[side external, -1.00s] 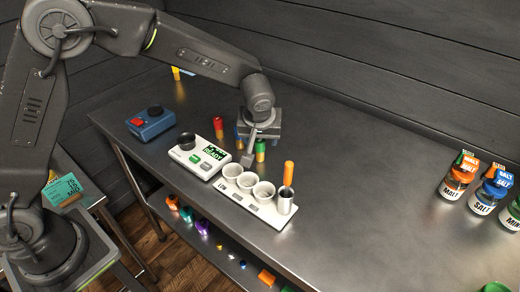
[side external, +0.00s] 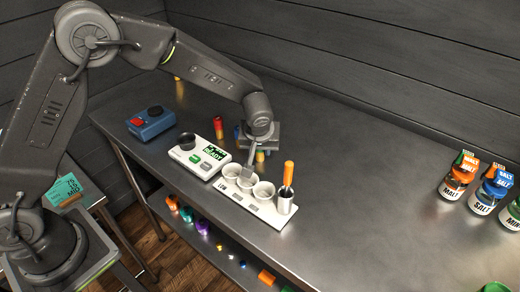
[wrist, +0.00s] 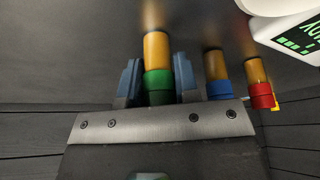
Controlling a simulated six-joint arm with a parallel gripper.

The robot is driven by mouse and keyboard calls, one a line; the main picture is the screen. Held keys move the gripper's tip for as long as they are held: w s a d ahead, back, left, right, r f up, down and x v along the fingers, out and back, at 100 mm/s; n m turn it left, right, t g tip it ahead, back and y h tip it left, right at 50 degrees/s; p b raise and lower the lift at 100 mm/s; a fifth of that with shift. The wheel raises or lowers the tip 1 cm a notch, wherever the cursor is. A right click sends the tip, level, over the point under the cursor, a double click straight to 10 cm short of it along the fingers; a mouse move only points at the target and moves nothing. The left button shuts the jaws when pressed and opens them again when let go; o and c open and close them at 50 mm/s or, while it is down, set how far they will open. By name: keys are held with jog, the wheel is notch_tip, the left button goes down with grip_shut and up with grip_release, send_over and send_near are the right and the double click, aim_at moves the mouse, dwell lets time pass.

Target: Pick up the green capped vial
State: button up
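The green capped vial (wrist: 158,85) has an amber body and a green cap. In the wrist view it is upright between the two fingers of my gripper (wrist: 159,82). The fingers straddle the cap, and a narrow gap shows at the right finger. In the side view my gripper (side external: 259,151) is low over the table and hides the cap. Only part of the vial's amber body (side external: 260,157) shows below it.
A blue capped vial (wrist: 219,88) and a red capped vial (wrist: 261,95) stand close beside it. A scale (side external: 200,156) and a white tray with cups (side external: 240,202) are near. Jars (side external: 487,195) stand far right. The middle-right table is clear.

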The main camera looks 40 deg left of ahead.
jog(key=c, duration=0.4)
jog(key=shift+o, duration=0.2)
jog(key=shift+r, duration=0.15)
